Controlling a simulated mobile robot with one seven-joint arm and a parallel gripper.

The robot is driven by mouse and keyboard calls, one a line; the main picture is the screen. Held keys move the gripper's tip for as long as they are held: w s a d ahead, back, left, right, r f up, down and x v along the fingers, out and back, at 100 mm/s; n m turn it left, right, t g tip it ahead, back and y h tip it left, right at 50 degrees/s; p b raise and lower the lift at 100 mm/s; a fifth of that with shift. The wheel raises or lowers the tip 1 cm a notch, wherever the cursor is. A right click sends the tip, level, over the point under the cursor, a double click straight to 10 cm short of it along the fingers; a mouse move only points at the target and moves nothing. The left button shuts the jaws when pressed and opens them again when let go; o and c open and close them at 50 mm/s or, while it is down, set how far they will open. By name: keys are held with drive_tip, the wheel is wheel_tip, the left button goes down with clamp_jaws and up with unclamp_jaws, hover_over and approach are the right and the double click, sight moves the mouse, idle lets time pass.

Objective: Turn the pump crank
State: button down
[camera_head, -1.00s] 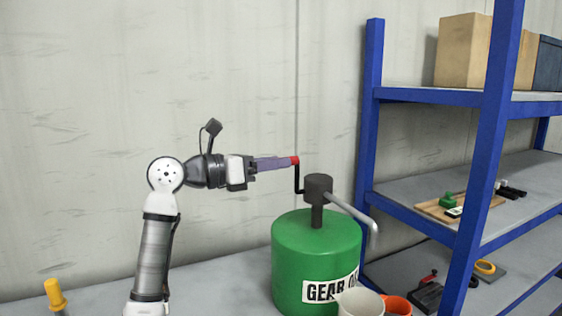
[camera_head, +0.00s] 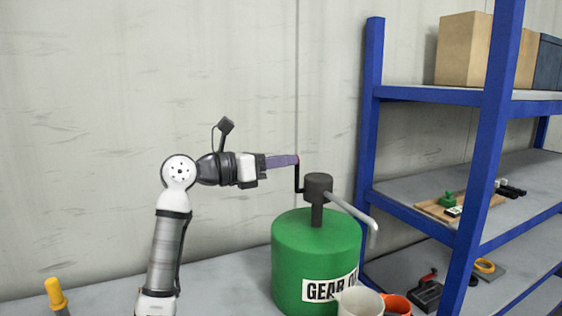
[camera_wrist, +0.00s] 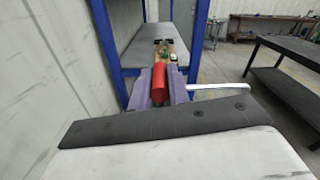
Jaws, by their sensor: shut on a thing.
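The pump stands on top of a green drum (camera_head: 314,258) lettered "GEAR O...", with a dark pump head (camera_head: 318,187) and a grey spout (camera_head: 352,212) sloping down to the right. A thin black crank (camera_head: 297,179) rises from the left side of the head. My gripper (camera_head: 290,160) reaches in from the left at the crank's top. In the wrist view the red crank handle (camera_wrist: 160,82) lies between my purple fingers, which are shut on it. In the head view the fingers hide most of the red handle. The spout also shows in the wrist view (camera_wrist: 215,86).
A blue shelf rack (camera_head: 370,120) stands right of the drum, with boxes (camera_head: 478,50) on top and small tools below. A pale jug (camera_head: 360,301) and an orange cup (camera_head: 396,304) are at the drum's front right. A yellow-topped object (camera_head: 55,294) is at far left.

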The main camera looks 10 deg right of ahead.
drive_tip(key=shift+w, duration=0.1)
drive_tip(key=w+a+f+n+p, duration=0.1)
drive_tip(key=w+f+n+p, duration=0.6)
drive_tip(key=n, duration=1.3)
drive_tip(key=shift+a+f+p, duration=0.25)
drive_tip(key=shift+f+p, duration=0.45)
drive_tip(key=shift+f, duration=0.25)
drive_tip(key=shift+w, duration=0.1)
drive_tip(key=c, duration=1.3)
unclamp_jaws()
